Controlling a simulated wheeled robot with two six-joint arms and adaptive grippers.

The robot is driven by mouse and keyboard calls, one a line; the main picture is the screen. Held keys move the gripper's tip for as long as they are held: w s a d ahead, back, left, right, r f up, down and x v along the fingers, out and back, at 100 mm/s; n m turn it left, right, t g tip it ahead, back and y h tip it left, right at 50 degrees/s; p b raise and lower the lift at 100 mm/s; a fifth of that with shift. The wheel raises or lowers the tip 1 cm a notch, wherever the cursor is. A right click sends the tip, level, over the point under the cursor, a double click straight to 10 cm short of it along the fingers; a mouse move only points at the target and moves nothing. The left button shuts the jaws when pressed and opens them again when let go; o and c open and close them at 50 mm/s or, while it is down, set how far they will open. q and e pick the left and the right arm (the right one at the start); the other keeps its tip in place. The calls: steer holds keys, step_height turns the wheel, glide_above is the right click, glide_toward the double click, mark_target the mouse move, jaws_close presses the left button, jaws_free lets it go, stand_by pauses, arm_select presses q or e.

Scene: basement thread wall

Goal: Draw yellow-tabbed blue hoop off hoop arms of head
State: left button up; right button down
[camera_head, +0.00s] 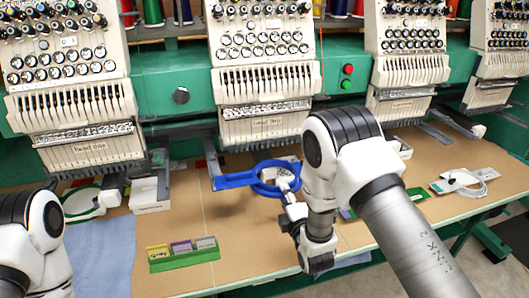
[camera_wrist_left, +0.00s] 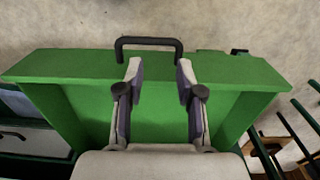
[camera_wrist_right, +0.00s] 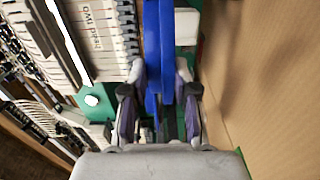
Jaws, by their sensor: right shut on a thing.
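The blue hoop (camera_head: 235,180) is below head two (camera_head: 262,128), its flat bar reaching left toward a grey arm (camera_head: 213,158). No yellow tab can be made out on it. My right gripper (camera_head: 288,186) is shut on the right side of the hoop ring. In the right wrist view the blue hoop (camera_wrist_right: 152,45) stands edge-on between the fingers (camera_wrist_right: 160,78). Whether the hoop still touches the hoop arms cannot be told. My left gripper (camera_wrist_left: 158,68) is open and empty, above a green box with a black handle (camera_wrist_left: 149,42); its fingers are outside the head view.
A green holder with several labelled cards (camera_head: 184,255) stands on the tan table (camera_head: 110,215). A blue cloth (camera_head: 100,255) lies front left. Bare table lies around the card holder.

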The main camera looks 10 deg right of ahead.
steer(key=shift+s, duration=0.25)
steer(key=c, duration=0.8)
jaws_free()
